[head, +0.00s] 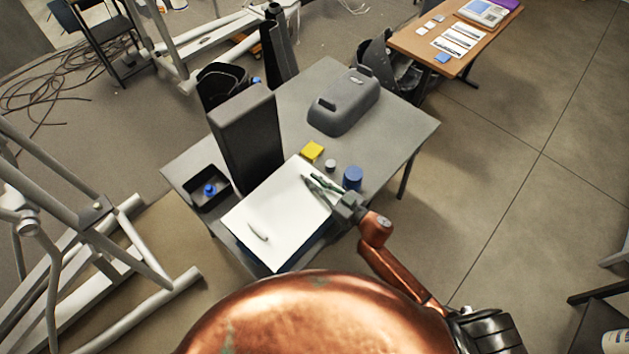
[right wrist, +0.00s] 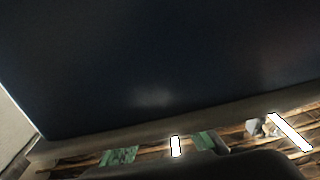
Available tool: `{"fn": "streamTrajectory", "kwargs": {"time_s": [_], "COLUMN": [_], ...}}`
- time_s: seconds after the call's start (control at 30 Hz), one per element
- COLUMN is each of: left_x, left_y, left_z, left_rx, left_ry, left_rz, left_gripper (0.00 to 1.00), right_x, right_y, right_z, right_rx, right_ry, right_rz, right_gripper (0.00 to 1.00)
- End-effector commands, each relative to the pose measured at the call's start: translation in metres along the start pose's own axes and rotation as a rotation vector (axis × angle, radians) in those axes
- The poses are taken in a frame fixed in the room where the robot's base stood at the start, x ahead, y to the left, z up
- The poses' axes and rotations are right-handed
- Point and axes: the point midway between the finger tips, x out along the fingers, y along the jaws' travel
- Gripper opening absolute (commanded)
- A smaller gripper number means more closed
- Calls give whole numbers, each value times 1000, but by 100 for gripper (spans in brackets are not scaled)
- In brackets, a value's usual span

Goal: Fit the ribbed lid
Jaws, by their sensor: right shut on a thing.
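My right gripper (head: 322,188) reaches over the right edge of a white sheet (head: 285,213) on the grey table. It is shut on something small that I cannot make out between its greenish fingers. A blue cylinder (head: 353,178) stands just right of the fingers, and a small grey round piece (head: 330,165) lies behind them. At this size I cannot tell whether any of these is the ribbed lid. In the right wrist view a large dark surface (right wrist: 160,70) fills most of the picture and hides the fingertips. My left gripper is not in view.
A tall dark box (head: 244,140) stands left of the sheet. A small black tray (head: 222,192) holds a blue piece (head: 210,189). A yellow block (head: 312,151) and a grey rounded casing (head: 343,102) are farther back. The table's right rear part is clear.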

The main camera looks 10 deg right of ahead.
Motion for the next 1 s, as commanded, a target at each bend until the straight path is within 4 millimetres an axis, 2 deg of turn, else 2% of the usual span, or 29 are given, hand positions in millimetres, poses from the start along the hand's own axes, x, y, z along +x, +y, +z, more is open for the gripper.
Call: {"fn": "streamTrajectory", "kwargs": {"time_s": [0.3, 0.33, 0.6, 0.87, 1.0], "left_x": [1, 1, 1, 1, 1], "left_y": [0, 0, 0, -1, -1], "left_z": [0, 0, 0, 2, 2], "left_rx": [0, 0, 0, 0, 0], "left_ry": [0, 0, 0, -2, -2], "left_rz": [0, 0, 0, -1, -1], "left_gripper": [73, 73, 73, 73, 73], "right_x": [0, 0, 0, -1, -11], "right_y": [0, 0, 0, 0, 1], "right_z": [2, 2, 2, 3, 4], "right_rx": [1, 1, 0, -1, 0], "right_ry": [0, 0, 0, -2, -4], "right_rz": [0, 0, 0, 1, 2], "right_gripper": [0, 12, 30, 30, 30]}}
